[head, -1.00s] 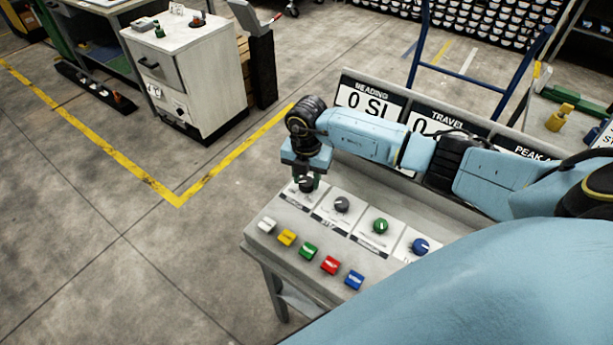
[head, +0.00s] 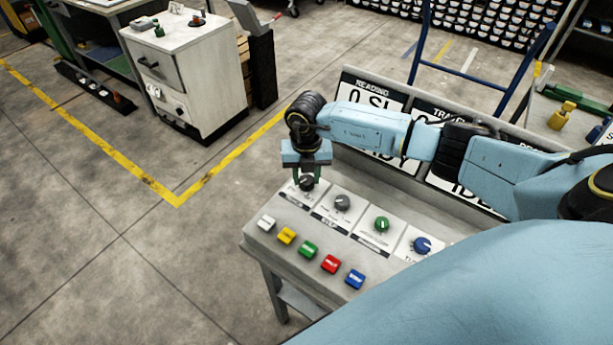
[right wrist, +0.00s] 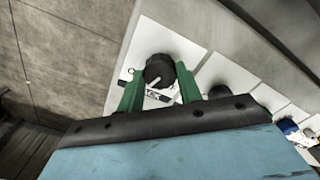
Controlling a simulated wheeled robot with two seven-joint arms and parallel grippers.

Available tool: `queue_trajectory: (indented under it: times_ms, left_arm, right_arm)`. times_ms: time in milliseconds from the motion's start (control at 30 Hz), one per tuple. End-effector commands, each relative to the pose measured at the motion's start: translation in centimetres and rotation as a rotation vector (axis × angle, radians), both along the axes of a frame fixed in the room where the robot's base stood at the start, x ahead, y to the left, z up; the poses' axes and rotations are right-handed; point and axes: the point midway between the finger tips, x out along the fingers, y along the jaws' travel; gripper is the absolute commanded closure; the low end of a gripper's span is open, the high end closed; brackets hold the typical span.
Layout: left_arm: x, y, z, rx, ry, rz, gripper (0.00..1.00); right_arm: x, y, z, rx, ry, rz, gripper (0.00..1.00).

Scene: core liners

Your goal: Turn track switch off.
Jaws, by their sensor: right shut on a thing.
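The track switch appears to be the dark round knob (head: 307,183) at the left end of the panel's knob row. It also shows in the right wrist view (right wrist: 159,69), with a short white pointer mark and a partly covered label ending in "CK". My right gripper (head: 306,178) points down over it, its green fingers on either side of the knob, shut on it. The fingers also show in the right wrist view (right wrist: 160,84). The knob's exact setting is hard to read. My left gripper is not in view.
To the right on the panel (head: 262,245) are a grey knob (head: 342,203), a green knob (head: 382,224) and a blue knob (head: 422,244). Several coloured buttons, such as a yellow one (head: 286,235), line the front. Sign boards (head: 373,92) stand behind, partly covered by my arm.

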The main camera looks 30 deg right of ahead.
Motion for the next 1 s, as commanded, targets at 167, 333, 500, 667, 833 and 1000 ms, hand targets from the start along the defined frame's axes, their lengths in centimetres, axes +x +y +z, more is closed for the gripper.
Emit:
queue_trajectory:
  times_ms: [167, 333, 500, 667, 833, 1000]
  left_arm:
    - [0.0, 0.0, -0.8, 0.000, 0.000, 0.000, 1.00]
    - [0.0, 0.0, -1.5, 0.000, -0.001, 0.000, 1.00]
    - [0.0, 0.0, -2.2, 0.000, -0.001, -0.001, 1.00]
    - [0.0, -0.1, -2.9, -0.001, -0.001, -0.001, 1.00]
    - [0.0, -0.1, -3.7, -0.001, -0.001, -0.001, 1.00]
    - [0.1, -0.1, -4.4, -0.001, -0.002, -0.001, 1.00]
  right_arm:
    - [0.1, -0.1, 0.0, 0.000, -0.003, 0.167, 0.88]
    - [0.1, -0.1, 0.0, -0.001, -0.004, 0.328, 0.88]
    - [0.2, 0.0, 0.0, -0.001, -0.004, 0.489, 0.88]
    - [0.1, -0.1, 0.0, -0.002, -0.004, 0.641, 0.88]
    - [0.1, 0.0, 0.0, -0.001, -0.003, 0.796, 0.88]
    - [0.1, 0.0, 0.0, -0.001, -0.003, 0.932, 0.88]
